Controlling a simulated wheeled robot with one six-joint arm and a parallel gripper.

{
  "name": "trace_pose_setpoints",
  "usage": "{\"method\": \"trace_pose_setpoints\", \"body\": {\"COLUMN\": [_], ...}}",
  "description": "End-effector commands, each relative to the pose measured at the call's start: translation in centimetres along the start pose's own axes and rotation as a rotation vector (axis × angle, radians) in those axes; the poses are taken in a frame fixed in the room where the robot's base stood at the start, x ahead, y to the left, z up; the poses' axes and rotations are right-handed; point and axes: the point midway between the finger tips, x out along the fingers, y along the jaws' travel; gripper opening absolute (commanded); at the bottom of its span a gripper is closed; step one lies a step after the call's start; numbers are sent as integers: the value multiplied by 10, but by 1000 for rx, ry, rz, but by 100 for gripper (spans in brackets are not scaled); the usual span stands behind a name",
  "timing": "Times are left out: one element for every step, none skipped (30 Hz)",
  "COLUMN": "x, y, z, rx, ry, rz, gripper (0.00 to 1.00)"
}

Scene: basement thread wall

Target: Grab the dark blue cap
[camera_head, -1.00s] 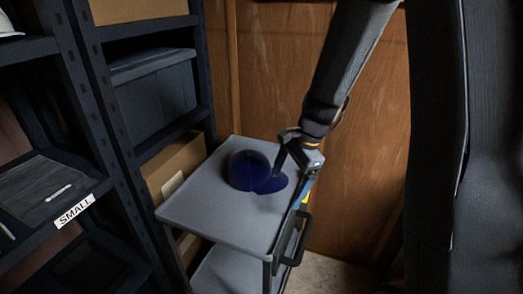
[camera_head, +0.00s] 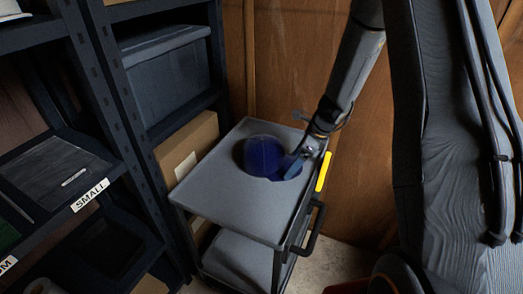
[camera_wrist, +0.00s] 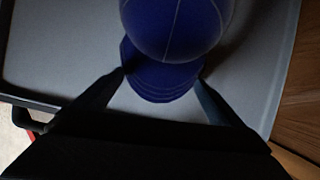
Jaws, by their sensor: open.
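The dark blue cap (camera_head: 264,156) lies crown up on the top shelf of a grey cart (camera_head: 228,207), with its brim toward the right. My gripper (camera_head: 300,160) is low over the cart at the brim side of the cap. In the wrist view the cap (camera_wrist: 176,30) is at the top centre with its brim pointing down toward me. The two fingers of my gripper (camera_wrist: 163,82) are spread wide, one on each side of the brim. I cannot tell whether a finger touches the brim. Nothing is held.
Dark shelving (camera_head: 140,120) with bins and a cardboard box (camera_head: 187,148) stands left of the cart. A wooden wall (camera_head: 285,60) is behind. The cart's handle (camera_head: 313,232) sticks out at its right. The front of the cart top is clear.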

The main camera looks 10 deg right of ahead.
Motion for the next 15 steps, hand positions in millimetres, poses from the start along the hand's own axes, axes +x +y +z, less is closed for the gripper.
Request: {"method": "trace_pose_setpoints", "body": {"x": [6, 8, 11, 12, 13, 14, 14, 14, 14, 14, 14, 14, 14, 14, 14], "y": [1, 1, 1, 1, 1, 1, 1, 1, 1, 1, 1, 1, 1, 1, 1], "z": [0, 0, 0, 0, 0, 0, 0, 0, 0, 1, 1, 1, 1, 1, 1], "rx": [0, -1, 0, -1, -1, -1, -2, -2, -2, -3, -3, -3, -3, -3, -3], "ry": [1, 1, 1, 1, 1, 1, 1, 1, 1, 1, 1, 1, 1, 1, 1], "rz": [3, 2, 2, 1, 1, 1, 1, 1, 1, 1, 1, 1, 1, 1, 1], "gripper": [91, 91, 91, 91, 91, 91, 91, 91, 91, 91, 91, 88, 83, 78, 71]}}
